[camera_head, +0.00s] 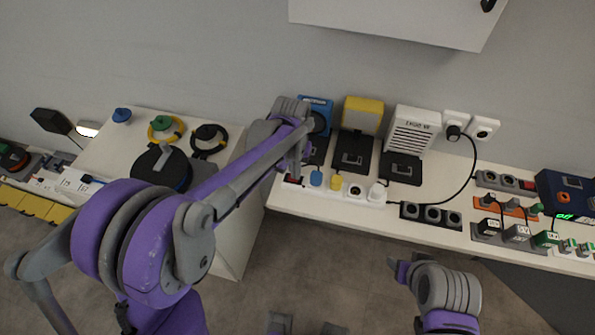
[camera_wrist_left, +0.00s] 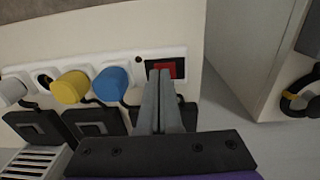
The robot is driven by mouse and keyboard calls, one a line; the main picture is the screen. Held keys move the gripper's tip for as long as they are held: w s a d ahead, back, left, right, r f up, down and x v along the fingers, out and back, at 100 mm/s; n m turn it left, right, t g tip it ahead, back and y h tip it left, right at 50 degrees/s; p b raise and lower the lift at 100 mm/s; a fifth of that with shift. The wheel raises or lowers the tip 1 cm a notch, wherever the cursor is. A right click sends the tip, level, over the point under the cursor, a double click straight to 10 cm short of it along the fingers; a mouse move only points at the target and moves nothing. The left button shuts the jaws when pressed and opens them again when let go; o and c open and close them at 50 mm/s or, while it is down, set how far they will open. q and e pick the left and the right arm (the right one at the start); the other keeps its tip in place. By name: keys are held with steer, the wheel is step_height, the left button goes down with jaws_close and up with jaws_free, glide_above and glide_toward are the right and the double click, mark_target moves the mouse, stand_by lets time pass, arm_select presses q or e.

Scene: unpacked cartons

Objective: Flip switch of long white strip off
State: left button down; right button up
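The long white strip (camera_head: 358,194) lies along the front of the table in the head view, with blue, yellow and white plugs in it. Its red switch (camera_wrist_left: 176,68) sits in a dark frame at the end beside the blue plug, partly hidden by my fingers. My left gripper (camera_head: 300,168) is over that end in the head view. In the left wrist view the gripper (camera_wrist_left: 162,74) has its two fingers together with nothing between them, the tips at the red switch; contact cannot be told. My right gripper (camera_head: 396,268) is low, in front of the table, away from the strip.
A blue plug (camera_wrist_left: 112,84) and a yellow plug (camera_wrist_left: 72,88) stand close to the switch. Black adapters, a white router (camera_head: 414,130) and a dark grey strip (camera_head: 431,216) are nearby. A gap separates this table from the left cabinet (camera_head: 240,235).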

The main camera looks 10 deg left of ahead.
arm_select(q)
steer(key=shift+s+a+f, duration=0.3)
steer(key=shift+a+f, duration=0.1)
steer(key=shift+w+r, duration=0.1)
steer(key=shift+r, duration=0.2)
steer(key=r+p, duration=0.1)
steer(key=r, duration=0.1)
steer(key=r+p, duration=0.2)
steer(key=r, duration=0.1)
steer(key=shift+w+d+r, duration=0.1)
steer(key=shift+w+r, duration=0.05)
steer(key=shift+w, duration=0.05)
step_height(320, 180, up, 9)
steer(key=shift+d, duration=0.4)
